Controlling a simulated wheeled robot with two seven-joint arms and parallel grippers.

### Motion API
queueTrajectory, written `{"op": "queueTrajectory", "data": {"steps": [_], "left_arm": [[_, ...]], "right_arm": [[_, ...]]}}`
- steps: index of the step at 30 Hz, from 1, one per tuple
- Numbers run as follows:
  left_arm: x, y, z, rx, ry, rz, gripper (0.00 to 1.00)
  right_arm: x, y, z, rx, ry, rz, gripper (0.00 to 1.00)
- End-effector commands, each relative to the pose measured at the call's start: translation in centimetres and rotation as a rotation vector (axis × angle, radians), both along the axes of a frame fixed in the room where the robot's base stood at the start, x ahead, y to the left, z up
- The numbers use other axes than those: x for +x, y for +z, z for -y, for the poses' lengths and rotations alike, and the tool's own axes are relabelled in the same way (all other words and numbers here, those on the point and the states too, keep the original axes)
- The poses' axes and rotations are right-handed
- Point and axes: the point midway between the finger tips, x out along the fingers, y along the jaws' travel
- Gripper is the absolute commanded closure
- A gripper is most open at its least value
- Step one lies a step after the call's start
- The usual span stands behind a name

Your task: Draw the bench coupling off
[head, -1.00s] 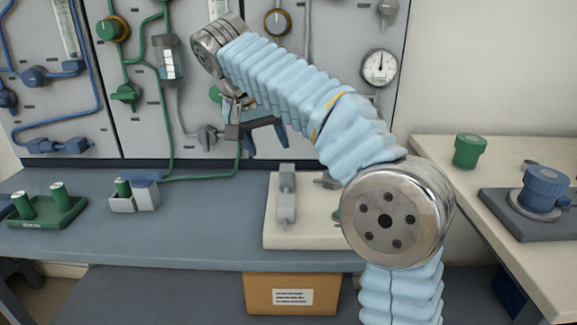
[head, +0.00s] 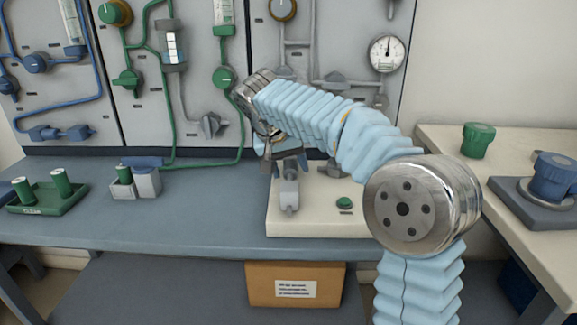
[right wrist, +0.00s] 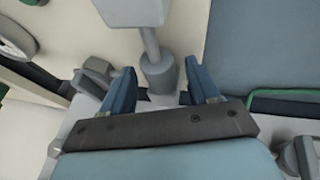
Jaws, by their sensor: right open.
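A grey fitting (head: 289,192), which looks like the bench coupling, lies on a cream base plate (head: 300,229) on the bench. The right wrist view shows its grey block (right wrist: 132,10), a thin stem and a wider cylinder (right wrist: 159,76). My right gripper (head: 287,162) is at the fitting's far end. Its blue fingers (right wrist: 163,84) are open, one on each side of the cylinder, with gaps visible; whether either touches is unclear. My arm hides part of the base plate. My left gripper is out of view.
A green button (head: 344,203) sits on the base plate. A green tray (head: 50,208) and a grey holder (head: 147,182) stand to the left. The valve panel (head: 200,90) rises behind. A side table (head: 440,141) is at the right.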

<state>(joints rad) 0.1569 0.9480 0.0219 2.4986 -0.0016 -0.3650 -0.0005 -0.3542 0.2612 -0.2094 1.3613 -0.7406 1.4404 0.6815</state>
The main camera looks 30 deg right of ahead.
Motion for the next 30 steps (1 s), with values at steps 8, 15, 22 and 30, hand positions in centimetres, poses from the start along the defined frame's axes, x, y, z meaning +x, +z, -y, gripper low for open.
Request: {"op": "queueTrajectory", "data": {"steps": [8,15,22,30], "left_arm": [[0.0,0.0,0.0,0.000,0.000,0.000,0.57],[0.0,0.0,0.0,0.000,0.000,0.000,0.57],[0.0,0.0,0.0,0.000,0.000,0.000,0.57],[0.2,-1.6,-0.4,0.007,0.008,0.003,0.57]], "right_arm": [[0.0,0.0,0.0,0.000,0.000,0.000,0.58],[0.0,0.0,0.0,0.000,0.000,0.000,0.95],[-0.1,0.0,-0.1,0.000,0.000,0.000,1.00],[-2.7,-0.2,-1.7,0.001,0.001,0.000,1.00]]}}
